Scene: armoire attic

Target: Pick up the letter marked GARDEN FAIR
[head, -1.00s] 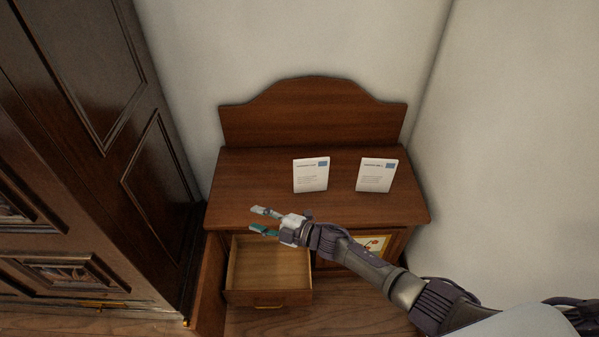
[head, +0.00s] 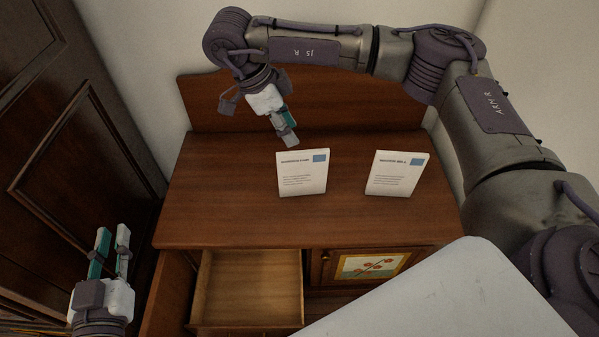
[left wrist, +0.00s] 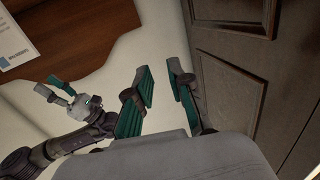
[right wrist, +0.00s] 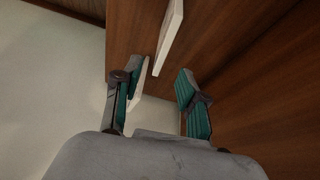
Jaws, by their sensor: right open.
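Two white letters stand on the cabinet top in the head view: the left letter (head: 302,182) and the right letter (head: 395,178). Each has a blue stamp; the headings are too blurred to read surely. My right gripper (head: 288,132) is open and points down just above and behind the left letter's top edge. In the right wrist view a thin white letter edge (right wrist: 168,38) shows beyond the open fingers; nothing is clearly gripped. My left gripper (head: 113,240) is open and empty, low at the left. Part of one letter (left wrist: 16,48) shows in the left wrist view.
The wooden cabinet (head: 220,215) has a curved back panel and an open, empty drawer (head: 250,285). A closed door with a flower picture (head: 370,265) is beside it. A dark armoire (head: 80,130) stands close at the left. The cabinet top left of the letters is clear.

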